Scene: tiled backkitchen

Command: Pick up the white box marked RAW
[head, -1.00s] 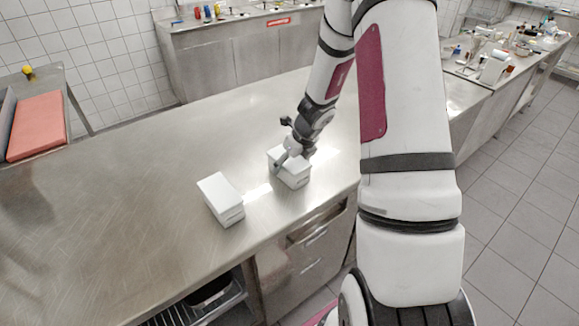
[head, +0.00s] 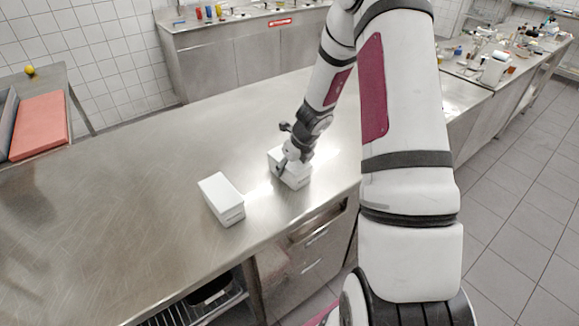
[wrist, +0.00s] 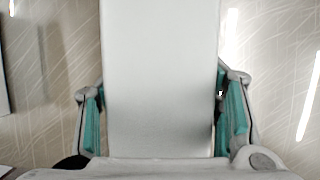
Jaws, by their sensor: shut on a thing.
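Two white boxes are on the steel counter in the head view. My gripper (head: 291,165) is down at the right-hand white box (head: 289,178), which rests at the counter's front edge region. In the wrist view my gripper (wrist: 162,118) has its green finger pads on both sides of this white box (wrist: 160,70), shut on it. The other white box (head: 221,199) lies apart, to the left. No RAW marking is legible on either box, so I cannot tell which one bears it.
The steel counter (head: 120,190) has wide free room left of and behind the boxes. A side table with a red board (head: 40,125) stands at the left. Another counter with bottles (head: 210,12) is at the back. Open shelving is under the front edge.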

